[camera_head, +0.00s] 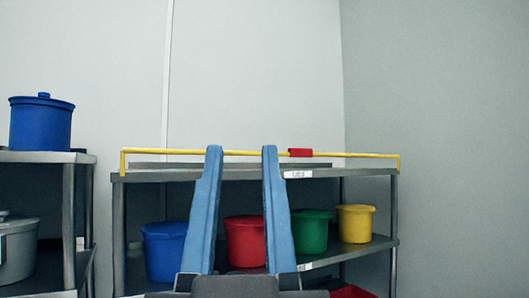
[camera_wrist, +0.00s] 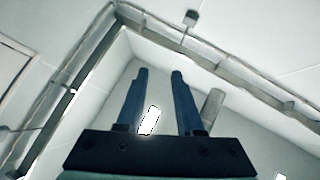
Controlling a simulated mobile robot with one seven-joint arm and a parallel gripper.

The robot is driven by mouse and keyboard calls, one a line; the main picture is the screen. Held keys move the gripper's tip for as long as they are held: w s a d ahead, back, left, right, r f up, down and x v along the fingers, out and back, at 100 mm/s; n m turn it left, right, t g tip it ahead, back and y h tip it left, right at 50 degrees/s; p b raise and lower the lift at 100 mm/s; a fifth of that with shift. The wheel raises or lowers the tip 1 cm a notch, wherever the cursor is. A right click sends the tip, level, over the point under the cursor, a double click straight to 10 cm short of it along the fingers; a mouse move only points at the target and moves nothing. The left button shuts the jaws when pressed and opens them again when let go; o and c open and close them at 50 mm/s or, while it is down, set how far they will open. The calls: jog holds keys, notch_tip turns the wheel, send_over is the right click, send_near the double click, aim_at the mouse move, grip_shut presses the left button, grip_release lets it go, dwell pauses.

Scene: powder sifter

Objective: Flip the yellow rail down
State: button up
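The yellow rail (camera_head: 235,152) runs along the top of a metal shelf rack in the head view. It stands raised above the top shelf, with a short upright at each end. A red sleeve (camera_head: 300,153) sits on it right of the middle. My gripper (camera_head: 242,150) shows its two blue fingers pointing up in front of the rack, spread apart with nothing between them. The fingers overlap the rail in the picture; I see no clear contact. In the wrist view my gripper (camera_wrist: 160,73) is also open and empty, facing the ceiling. The rail is not in the wrist view.
The metal rack (camera_head: 345,172) holds a blue bucket (camera_head: 163,250), a red bucket (camera_head: 243,240), a green bucket (camera_head: 310,231) and a yellow bucket (camera_head: 355,223) below its top. A second rack (camera_head: 68,157) at left carries a lidded blue bucket (camera_head: 41,123). The right side is clear.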

jog(key=shift+r+p, duration=0.3)
jog(key=shift+r, duration=0.1)
jog(key=shift+c, duration=1.1)
notch_tip(320, 180, up, 42)
jog(key=p, duration=4.1)
jog(key=shift+f, duration=0.25)
grip_shut()
jog(key=shift+f, duration=0.1)
